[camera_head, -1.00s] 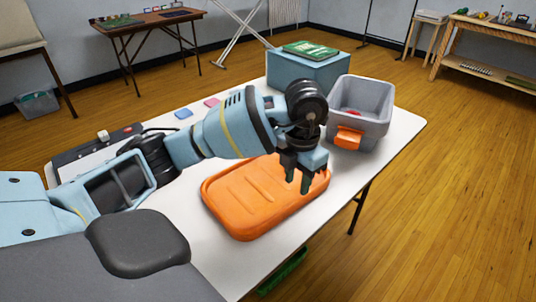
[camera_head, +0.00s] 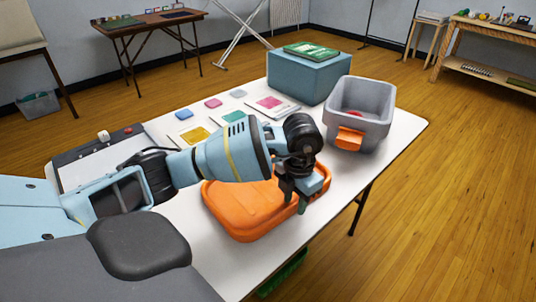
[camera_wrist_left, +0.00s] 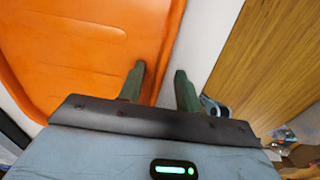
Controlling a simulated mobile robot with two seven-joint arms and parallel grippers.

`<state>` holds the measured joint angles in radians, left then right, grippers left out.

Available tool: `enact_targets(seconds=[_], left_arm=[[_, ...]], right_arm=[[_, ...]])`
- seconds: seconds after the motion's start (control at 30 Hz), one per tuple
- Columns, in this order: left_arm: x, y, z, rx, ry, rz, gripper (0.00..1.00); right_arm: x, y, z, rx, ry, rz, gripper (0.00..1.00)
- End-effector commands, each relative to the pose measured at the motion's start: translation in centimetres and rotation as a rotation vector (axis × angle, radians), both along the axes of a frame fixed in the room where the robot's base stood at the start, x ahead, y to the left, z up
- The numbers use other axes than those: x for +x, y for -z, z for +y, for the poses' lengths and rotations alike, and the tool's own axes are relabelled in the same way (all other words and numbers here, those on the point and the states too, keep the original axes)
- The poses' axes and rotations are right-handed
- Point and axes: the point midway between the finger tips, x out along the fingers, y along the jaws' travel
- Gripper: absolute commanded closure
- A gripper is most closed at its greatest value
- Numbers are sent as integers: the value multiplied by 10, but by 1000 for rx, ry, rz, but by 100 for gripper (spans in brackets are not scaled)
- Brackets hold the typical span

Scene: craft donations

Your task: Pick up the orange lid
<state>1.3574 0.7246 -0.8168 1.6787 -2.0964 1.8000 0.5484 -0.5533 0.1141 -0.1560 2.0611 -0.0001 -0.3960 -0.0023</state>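The orange lid (camera_head: 238,212) lies flat on the white table, partly hidden behind my left arm and gripper in the head view. My left gripper (camera_head: 294,203) points down at the lid's right front edge. In the left wrist view, the two dark green fingertips (camera_wrist_left: 160,82) are apart. One finger is over the orange lid (camera_wrist_left: 80,45), and the other is just outside its rim, above a white strip of table. The rim runs between them with a gap to the outer finger. My right gripper is not in view.
A grey bin (camera_head: 368,95) with an orange latch stands behind the lid. A blue box (camera_head: 305,80) with a green item on top stands at the back. Coloured cards and pads (camera_head: 196,135) lie left of it. The table's front right edge is close to the lid.

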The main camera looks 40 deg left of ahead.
Motion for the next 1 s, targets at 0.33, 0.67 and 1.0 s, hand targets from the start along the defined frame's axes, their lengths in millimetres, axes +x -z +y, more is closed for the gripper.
enact_targets(seconds=[0.33, 0.67, 1.0], left_arm=[[0, 0, 0, 0, 1, 0, 100], [0, -1, 0, 0, 1, -1, 100], [1, -26, 0, -1, 1, -4, 100]], right_arm=[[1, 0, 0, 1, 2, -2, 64], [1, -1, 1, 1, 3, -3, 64], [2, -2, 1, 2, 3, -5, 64]])
